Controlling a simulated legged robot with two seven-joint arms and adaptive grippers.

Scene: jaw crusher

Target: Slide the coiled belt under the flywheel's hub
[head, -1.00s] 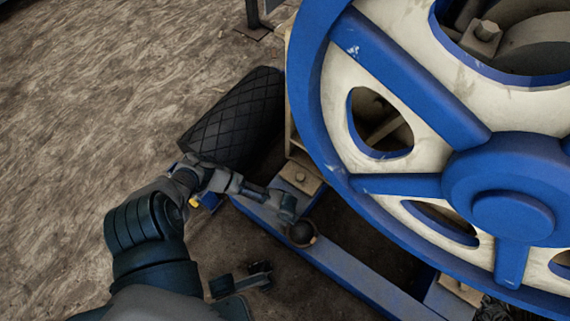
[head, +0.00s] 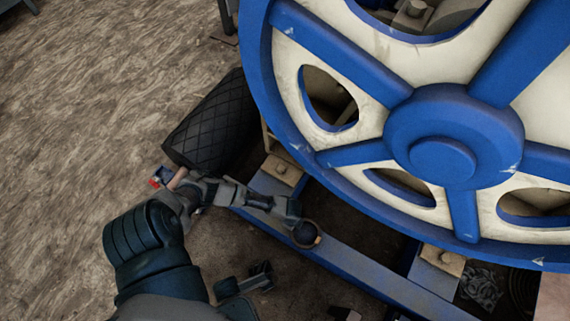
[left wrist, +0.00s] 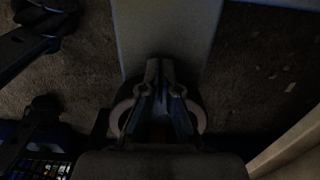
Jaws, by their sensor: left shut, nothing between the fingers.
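In the head view a black roll with a diamond pattern (head: 215,122) lies on the ground left of the flywheel. A dark ringed coil (head: 525,288) shows at the lower right. I cannot tell which of them is the coiled belt. The blue and cream flywheel (head: 368,155) fills the upper right, with its blue hub (head: 448,158) facing me. My left gripper (head: 291,210) is over the blue beam below the flywheel, apart from the roll and the coil. In the left wrist view its fingers (left wrist: 160,64) are shut and empty above the beam. My right gripper is not visible.
The blue beam (head: 365,270) runs along the ground toward the lower right. A tan block (head: 281,168) sits by the roll and another (head: 443,260) at lower right. A tangle of wire (head: 480,284) lies beside the coil. Bare ground is clear at left.

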